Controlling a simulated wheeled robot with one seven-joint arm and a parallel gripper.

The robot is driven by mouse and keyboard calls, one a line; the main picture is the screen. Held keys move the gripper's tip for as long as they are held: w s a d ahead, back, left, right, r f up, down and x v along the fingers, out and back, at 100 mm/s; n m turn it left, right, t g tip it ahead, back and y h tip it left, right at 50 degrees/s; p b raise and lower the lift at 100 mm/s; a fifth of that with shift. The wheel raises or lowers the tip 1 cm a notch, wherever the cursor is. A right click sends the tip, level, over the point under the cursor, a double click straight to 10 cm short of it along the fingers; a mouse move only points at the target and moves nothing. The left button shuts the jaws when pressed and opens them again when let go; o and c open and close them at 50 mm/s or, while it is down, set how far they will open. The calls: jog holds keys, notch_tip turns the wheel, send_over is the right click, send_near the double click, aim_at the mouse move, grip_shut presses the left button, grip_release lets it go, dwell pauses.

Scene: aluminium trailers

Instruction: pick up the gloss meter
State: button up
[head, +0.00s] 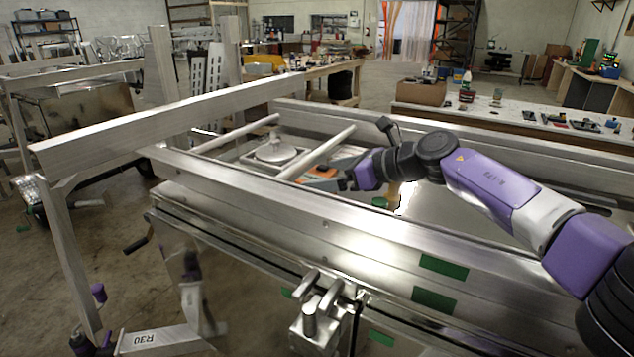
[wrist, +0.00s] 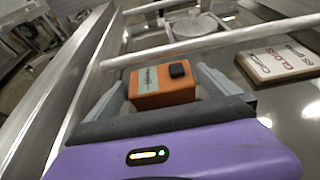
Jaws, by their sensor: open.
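The gloss meter, an orange box with a black button and a pale label, shows in the wrist view (wrist: 160,86) and as a small orange shape in the head view (head: 322,172). My gripper (wrist: 168,84) is open, with one grey finger on each side of the orange box. In the head view my gripper (head: 347,178) reaches in over the trailer's bed. The lower part of the box is hidden behind the gripper's edge. I cannot tell whether the fingers touch it.
A metal bar (wrist: 215,41) crosses just beyond the box. A board with red "GLOSS" lettering (wrist: 284,62) lies to the right. In the head view, the trailer's aluminium side rail (head: 270,205) runs in front, and a round metal lid (head: 276,152) lies behind.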

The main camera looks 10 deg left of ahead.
jog(key=shift+a+f, duration=0.1)
jog(key=shift+a, duration=0.05)
jog(key=shift+c, duration=0.7)
jog(key=c, duration=1.1)
jog(key=shift+c, duration=0.5)
